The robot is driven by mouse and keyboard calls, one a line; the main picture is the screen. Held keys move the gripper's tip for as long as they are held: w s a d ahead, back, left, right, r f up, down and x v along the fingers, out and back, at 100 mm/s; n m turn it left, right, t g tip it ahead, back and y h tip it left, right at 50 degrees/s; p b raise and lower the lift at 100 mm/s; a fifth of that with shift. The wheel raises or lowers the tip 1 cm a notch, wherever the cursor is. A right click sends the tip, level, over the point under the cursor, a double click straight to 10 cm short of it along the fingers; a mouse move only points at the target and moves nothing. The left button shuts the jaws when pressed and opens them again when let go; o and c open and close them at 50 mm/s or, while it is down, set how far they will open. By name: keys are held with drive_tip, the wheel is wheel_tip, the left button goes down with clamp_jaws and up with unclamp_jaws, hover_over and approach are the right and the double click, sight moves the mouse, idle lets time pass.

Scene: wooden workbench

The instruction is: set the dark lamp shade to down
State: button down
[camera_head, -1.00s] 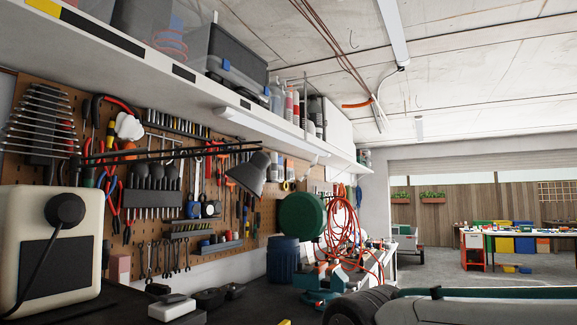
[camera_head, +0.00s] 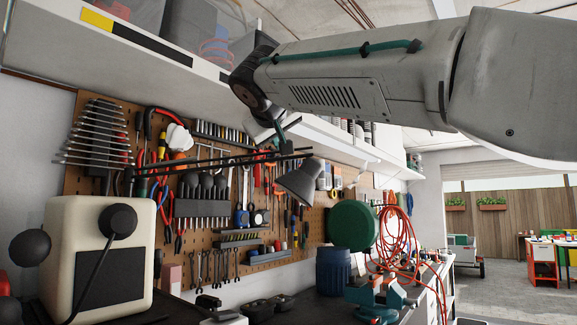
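The dark grey lamp shade (camera_head: 298,183) hangs at the right end of a thin black lamp arm (camera_head: 215,163) in front of the pegboard. The shade is tilted, its wide end toward the lower left and its narrow end at the upper right. My gripper (camera_head: 274,132) is small in view below my arm's dark wrist, above and left of the shade, near the lamp arm in the picture. Whether it touches the lamp arm cannot be told. Its fingers are too small and overlapped to show whether they are open.
A cream box with a black knob (camera_head: 98,250) stands at the left. A shelf (camera_head: 160,65) runs above the tool pegboard (camera_head: 80,185). A green round object (camera_head: 352,225), a blue container (camera_head: 333,270) and orange cable (camera_head: 398,240) are right of the shade. Open air lies below the shade.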

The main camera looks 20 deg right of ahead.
sight(310, 188)
drive_tip(key=x, duration=0.8)
drive_tip(key=d+f+x, duration=0.1)
drive_tip(key=x, duration=0.3)
drive_tip(key=shift+s+d+f, duration=0.1)
drive_tip(key=shift+d+f, duration=0.05)
drive_tip(key=shift+d, duration=0.05)
drive_tip(key=shift+d+f, duration=0.1)
drive_tip(key=shift+f, duration=0.05)
drive_tip(key=f+n, duration=0.1)
drive_tip(key=d+f+n+h, duration=0.1)
drive_tip(key=n, duration=0.1)
drive_tip(key=shift+s+d+f, duration=0.2)
drive_tip(key=shift+d+f, duration=0.05)
drive_tip(key=shift+f, duration=0.15)
drive_tip(key=d+n, duration=0.1)
drive_tip(key=f+n+h, duration=0.1)
drive_tip(key=d+f+n+t, duration=0.1)
drive_tip(key=n, duration=0.1)
drive_tip(key=shift+s+d, duration=0.3)
drive_tip(key=shift+s+d+f, duration=0.1)
drive_tip(key=shift+d+f, duration=0.15)
drive_tip(key=shift+d, duration=0.2)
